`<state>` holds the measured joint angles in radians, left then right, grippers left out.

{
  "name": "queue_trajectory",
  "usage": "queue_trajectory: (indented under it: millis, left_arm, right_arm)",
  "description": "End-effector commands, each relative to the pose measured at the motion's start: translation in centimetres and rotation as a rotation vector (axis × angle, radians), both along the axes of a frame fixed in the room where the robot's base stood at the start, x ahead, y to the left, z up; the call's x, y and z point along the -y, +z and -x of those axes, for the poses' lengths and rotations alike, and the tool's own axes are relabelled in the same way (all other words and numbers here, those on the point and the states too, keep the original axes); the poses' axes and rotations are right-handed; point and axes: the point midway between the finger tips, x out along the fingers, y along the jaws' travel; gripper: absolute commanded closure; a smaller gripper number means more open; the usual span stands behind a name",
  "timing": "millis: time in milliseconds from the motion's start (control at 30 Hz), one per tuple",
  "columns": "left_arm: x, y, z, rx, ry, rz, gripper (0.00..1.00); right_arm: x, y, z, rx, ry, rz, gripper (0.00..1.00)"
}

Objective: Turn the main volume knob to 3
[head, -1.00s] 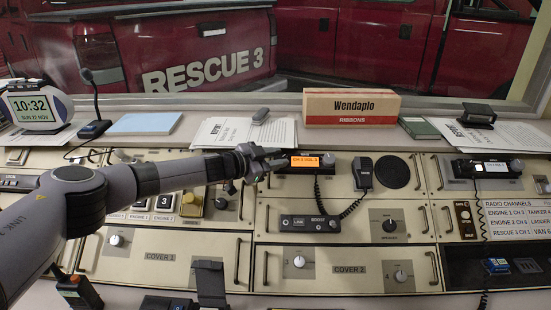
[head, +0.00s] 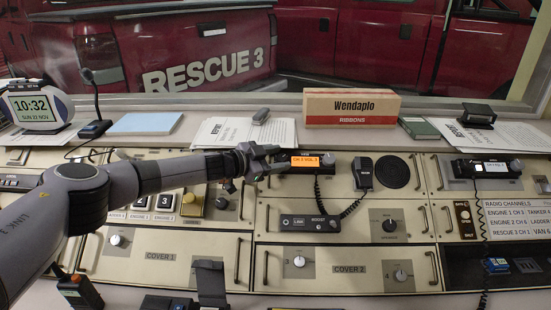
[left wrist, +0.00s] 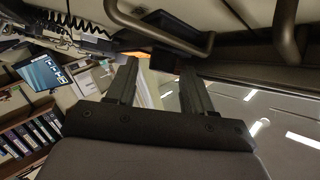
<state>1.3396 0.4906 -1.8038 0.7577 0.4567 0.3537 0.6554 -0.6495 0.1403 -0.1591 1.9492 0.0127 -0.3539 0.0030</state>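The main radio's lit orange display (head: 305,161) reads "CH 3 VOL 3", as far as the small text can be read. My left gripper (head: 272,161) is at the radio's left end, in front of the panel, and hides that end. In the left wrist view its two fingers (left wrist: 157,72) stand apart with nothing clearly held between them. A bit of orange shows just past the fingertips there. I cannot tell whether a finger touches the radio. My right gripper is not in view.
A hand microphone (head: 362,172) and round speaker (head: 391,173) are right of the radio. An intercom unit (head: 309,223) with a coiled cord lies below. Metal handles (head: 265,218) stick out of the panels. A Wendaplo box (head: 351,108) stands on the ledge behind.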

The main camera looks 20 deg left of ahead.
Motion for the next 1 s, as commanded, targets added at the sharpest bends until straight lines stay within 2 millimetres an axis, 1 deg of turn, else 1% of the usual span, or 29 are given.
queue_trajectory:
  millis: [33,333,1000]
  left_arm:
    - [-0.20,0.23,-0.15,0.003,0.006,0.001,0.44]
    - [-0.27,0.16,-0.11,0.005,0.026,0.012,0.44]
    - [-0.16,-0.24,0.12,0.029,0.184,0.108,0.44]
  right_arm:
    - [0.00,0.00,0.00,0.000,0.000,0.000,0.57]
    - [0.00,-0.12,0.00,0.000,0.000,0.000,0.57]
    - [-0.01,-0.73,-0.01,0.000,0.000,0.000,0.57]
